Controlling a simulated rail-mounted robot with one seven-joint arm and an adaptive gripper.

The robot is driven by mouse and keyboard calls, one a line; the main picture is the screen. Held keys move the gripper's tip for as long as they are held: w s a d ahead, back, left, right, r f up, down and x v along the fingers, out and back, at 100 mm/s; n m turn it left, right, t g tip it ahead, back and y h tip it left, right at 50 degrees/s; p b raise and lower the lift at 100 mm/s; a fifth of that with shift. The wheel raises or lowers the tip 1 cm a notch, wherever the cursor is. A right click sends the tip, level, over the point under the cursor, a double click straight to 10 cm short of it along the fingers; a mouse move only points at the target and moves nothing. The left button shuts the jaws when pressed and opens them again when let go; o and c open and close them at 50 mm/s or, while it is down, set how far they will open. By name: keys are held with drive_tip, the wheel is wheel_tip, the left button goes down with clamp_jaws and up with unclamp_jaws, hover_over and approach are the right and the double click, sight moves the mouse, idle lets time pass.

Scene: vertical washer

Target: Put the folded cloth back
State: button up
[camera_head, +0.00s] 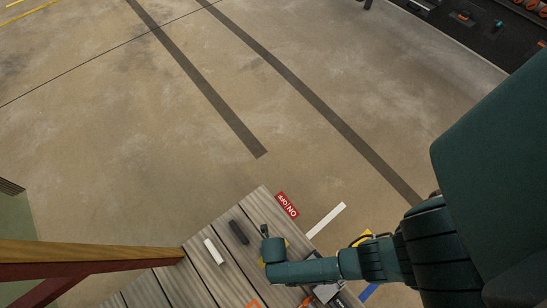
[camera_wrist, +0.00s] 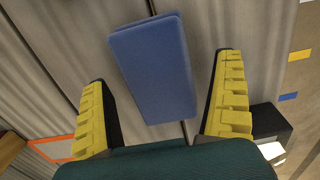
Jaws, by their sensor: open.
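A blue folded cloth (camera_wrist: 153,70) lies flat on the grey wooden planks in the wrist view, slightly tilted. My gripper (camera_wrist: 163,75) is open, with one yellow finger to the left of the cloth and one to the right. Gaps show on both sides, so the fingers appear apart from it. The cloth's near edge lies between the fingers and its far part extends past them. In the head view my gripper is mostly hidden under my teal wrist over the planked table (camera_head: 180,283), and the cloth is hidden there. An orange outline (camera_wrist: 52,148) lies on the planks at lower left.
A white block (camera_head: 214,251) and a black block (camera_head: 238,232) lie on the table left of my wrist. A red ON/OFF sign (camera_head: 287,204) is by the table's far corner. A dark box (camera_wrist: 268,121) stands right of the right finger. Open floor lies beyond.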

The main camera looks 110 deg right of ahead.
wheel_tip(320, 180, up, 10)
drive_tip(key=p, duration=0.5)
drive_tip(key=shift+r, duration=0.2)
